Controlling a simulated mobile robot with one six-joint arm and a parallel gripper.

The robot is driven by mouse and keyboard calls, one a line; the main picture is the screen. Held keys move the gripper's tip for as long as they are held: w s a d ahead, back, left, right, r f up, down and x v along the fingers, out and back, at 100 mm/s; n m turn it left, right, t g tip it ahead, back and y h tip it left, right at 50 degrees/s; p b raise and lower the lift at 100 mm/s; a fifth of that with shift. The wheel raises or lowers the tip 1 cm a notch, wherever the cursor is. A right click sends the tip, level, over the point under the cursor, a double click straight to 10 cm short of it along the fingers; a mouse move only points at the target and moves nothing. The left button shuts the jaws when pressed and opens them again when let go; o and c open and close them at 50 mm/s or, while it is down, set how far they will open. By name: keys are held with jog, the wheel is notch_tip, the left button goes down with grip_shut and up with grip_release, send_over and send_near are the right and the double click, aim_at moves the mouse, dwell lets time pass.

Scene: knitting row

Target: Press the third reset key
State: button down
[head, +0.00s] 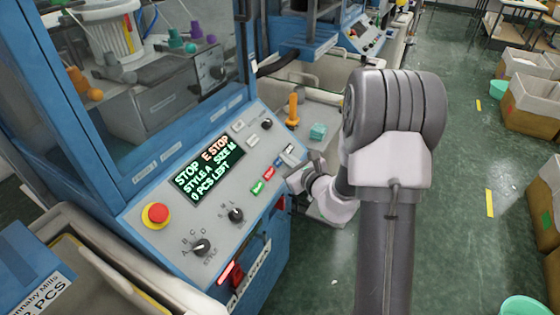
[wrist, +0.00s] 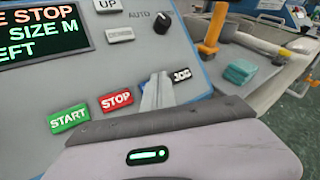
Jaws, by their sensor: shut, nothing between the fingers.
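The control panel (head: 170,245) of the near blue machine has a row of keys at its right edge. In the wrist view the row shows a green START key (wrist: 69,117), a red STOP key (wrist: 116,100) and a black JOG key (wrist: 181,75). My gripper (wrist: 158,84) is shut and empty, its fingertips over the row between STOP and JOG. They hide most of whatever lies there, so I read no reset label. I cannot tell whether the tips touch the panel. In the head view my gripper (head: 299,174) is at the panel's right edge, partly hidden by my wrist.
The display (head: 208,170) reads STOP, E STOP, STYLE A, SIZE M, 0 PCS LEFT. A red emergency button (head: 156,214) and black knobs (head: 201,247) sit left on the panel.

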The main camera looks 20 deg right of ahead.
jog(key=shift+w+a+f, duration=0.15)
jog(key=shift+w+f, duration=0.05)
jog(key=shift+f, duration=0.1)
dwell(0.4)
jog(key=shift+s+d+r, duration=0.3)
jog(key=shift+s+r, duration=0.1)
jog(key=shift+r, duration=0.25)
dwell(0.3)
jog(key=r+p, duration=0.1)
jog(key=s+d+r+p, duration=0.2)
jog(key=r, duration=0.1)
jog(key=shift+s, duration=0.25)
jog(key=shift+a, duration=0.1)
dwell(0.5)
